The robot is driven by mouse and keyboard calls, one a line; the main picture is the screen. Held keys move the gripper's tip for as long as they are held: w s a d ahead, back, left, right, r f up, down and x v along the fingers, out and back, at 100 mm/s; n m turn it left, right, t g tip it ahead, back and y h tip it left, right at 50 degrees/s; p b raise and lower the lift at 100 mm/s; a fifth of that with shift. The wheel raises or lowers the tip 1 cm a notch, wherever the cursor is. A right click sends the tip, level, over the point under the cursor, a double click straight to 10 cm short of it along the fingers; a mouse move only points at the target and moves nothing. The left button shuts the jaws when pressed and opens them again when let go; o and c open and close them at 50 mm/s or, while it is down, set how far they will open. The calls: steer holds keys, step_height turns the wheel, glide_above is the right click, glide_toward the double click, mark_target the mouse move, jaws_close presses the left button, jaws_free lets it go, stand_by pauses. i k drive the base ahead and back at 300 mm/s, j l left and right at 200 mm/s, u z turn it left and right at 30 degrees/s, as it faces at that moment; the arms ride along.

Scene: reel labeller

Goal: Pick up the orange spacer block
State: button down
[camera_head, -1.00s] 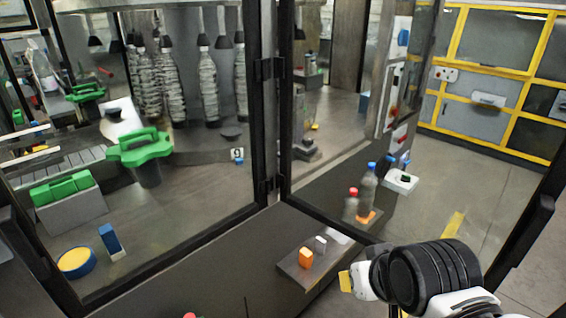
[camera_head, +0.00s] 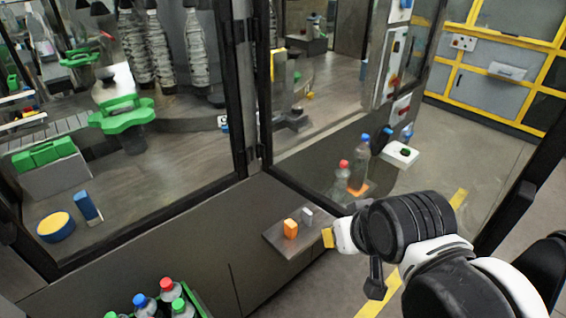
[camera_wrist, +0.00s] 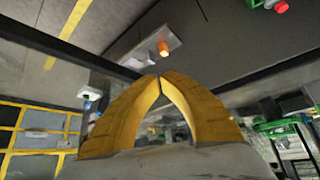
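The orange spacer block (camera_head: 290,229) stands on a small grey shelf (camera_head: 278,243) fixed to the machine's front. My gripper (camera_head: 328,238) is to the right of the block and apart from it in the head view; only a bit of its yellow fingers shows there. In the wrist view, the orange block (camera_wrist: 164,48) shows on the shelf beyond my fingertips. The two yellow fingers (camera_wrist: 159,77) come together at their tips, with nothing seen held between them.
A small grey block (camera_head: 307,216) stands beside the orange one. A green crate of capped bottles (camera_head: 168,290) is at the bottom. Open floor lies right.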

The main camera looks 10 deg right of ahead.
mark_target(290, 228)
steer(key=j+z, duration=0.1)
steer(key=j, duration=0.4)
steer(key=k+j+z, duration=0.1)
steer(key=j, duration=0.4)
steer(key=k+j, duration=0.15)
steer(key=j, duration=0.3)
steer(key=z, duration=0.05)
